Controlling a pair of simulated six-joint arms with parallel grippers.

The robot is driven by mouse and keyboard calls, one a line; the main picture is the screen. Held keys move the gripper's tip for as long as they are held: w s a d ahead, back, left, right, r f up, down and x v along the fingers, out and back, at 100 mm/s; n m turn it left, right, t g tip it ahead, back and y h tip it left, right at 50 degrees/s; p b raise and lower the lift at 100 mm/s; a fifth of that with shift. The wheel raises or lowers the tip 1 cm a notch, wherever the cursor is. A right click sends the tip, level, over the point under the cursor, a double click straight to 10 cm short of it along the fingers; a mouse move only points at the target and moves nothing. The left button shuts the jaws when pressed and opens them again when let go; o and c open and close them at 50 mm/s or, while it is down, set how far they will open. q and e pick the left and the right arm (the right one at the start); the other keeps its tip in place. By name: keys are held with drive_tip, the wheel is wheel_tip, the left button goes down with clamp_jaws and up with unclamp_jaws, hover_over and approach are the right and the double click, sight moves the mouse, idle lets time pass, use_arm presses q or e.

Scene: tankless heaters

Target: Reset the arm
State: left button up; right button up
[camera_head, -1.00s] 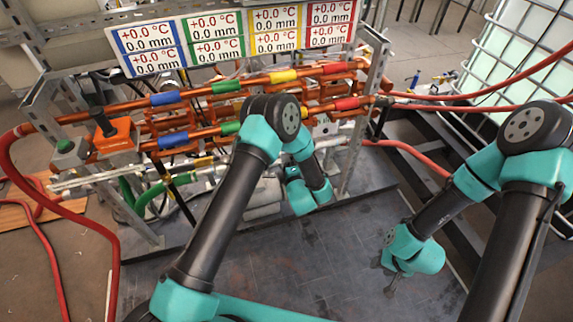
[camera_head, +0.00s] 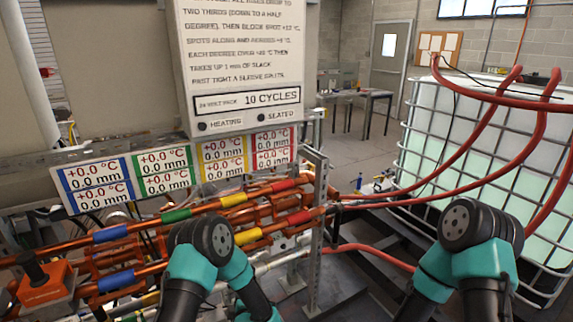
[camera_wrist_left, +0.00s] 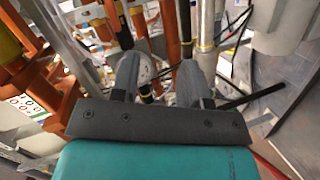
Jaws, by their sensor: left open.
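My left arm (camera_head: 193,268) rises from the bottom of the head view, with its bent elbow in front of the copper pipe rack. My left gripper (camera_wrist_left: 158,72) shows in the left wrist view: its two grey fingers stand apart, with nothing visible between them. Pipes and dark rods lie beyond the fingers. My right arm (camera_head: 460,262) is bent at the right, in front of the caged tank. The right gripper is below the picture and hidden.
The copper pipe rack (camera_head: 150,262) carries coloured sleeves. Temperature panels (camera_head: 164,172) hang above it, below a white sign (camera_head: 245,60). An orange block with a black knob (camera_head: 45,285) is at left. A caged tank (camera_head: 425,135) and red hoses (camera_head: 485,118) stand at right.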

use_arm(q)
drive_tip(key=s+a+f+m+g+h, duration=0.2)
drive_tip(key=s+m+g+h, duration=0.2)
drive_tip(key=s, duration=0.9)
drive_tip(key=s+a+f+m+g+h, duration=0.1)
drive_tip(key=s+a+m+g+h, duration=0.2)
drive_tip(key=s+m+g, duration=0.6)
drive_tip(key=s+m+h, duration=0.2)
drive_tip(key=s+m, duration=0.1)
drive_tip(key=s, duration=0.2)
drive_tip(key=shift+s+f, duration=0.25)
drive_tip(key=shift+f, duration=0.15)
drive_tip(key=shift+a, duration=0.1)
